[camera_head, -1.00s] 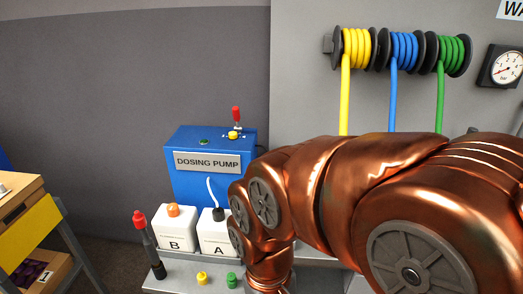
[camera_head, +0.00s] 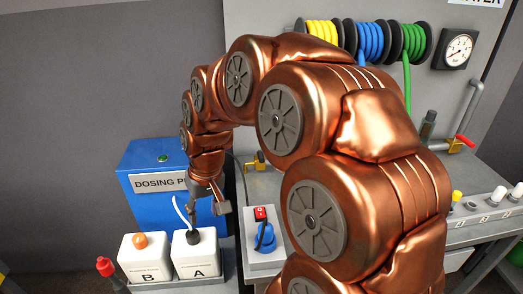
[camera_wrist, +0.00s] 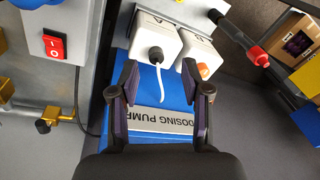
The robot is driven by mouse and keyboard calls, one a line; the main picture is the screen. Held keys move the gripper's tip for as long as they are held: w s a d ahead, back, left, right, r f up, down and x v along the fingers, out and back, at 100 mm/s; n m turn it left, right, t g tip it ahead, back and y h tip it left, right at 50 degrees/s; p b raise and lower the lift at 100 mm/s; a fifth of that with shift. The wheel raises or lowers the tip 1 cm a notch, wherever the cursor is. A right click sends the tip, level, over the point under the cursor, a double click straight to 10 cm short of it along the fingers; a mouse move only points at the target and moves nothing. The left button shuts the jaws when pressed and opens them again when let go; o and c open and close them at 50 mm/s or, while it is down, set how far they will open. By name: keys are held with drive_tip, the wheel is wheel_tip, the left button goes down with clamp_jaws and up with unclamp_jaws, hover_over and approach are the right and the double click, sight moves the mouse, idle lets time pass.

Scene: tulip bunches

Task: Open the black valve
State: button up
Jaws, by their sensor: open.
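A brass valve (camera_head: 257,162) sits behind the blue dosing pump's right side; in the wrist view a brass fitting (camera_wrist: 66,113) with a small dark end shows at the left, and I cannot tell if this is the black valve. My gripper (camera_head: 217,200) is open and empty, pointing down in front of the blue dosing pump (camera_head: 145,210). In the wrist view its fingers (camera_wrist: 160,73) are apart over the pump's label, with the white canisters beyond. My arm hides part of the pump.
White canisters A (camera_head: 196,262) and B (camera_head: 146,263) stand before the pump. A grey box with a red switch (camera_head: 260,213) and blue knob (camera_head: 264,238) stands to the right. Hose reels (camera_head: 370,40), a gauge (camera_head: 458,50) and a red-handled valve (camera_head: 464,140) are farther right.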

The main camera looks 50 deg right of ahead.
drive_tip(key=w+d+r+m+t+p, duration=0.1)
drive_tip(key=w+d+m, duration=0.1)
drive_tip(key=w+d, duration=0.45)
drive_tip(key=m+t+h+p, duration=0.2)
drive_tip(key=m+p, duration=0.1)
drive_tip(key=m, duration=0.1)
approach(262, 156)
drive_tip(key=f, duration=0.2)
drive_tip(key=shift+w+p+x, duration=0.2)
drive_tip(key=shift+p+x, duration=0.45)
drive_tip(key=shift+x, duration=1.15)
drive_tip(key=shift+w+p+x, duration=0.15)
drive_tip(key=shift+p+x, duration=0.45)
drive_tip(key=shift+x, duration=1.25)
drive_tip(key=shift+r, duration=0.15)
drive_tip(key=shift+c, duration=0.3)
clamp_jaws()
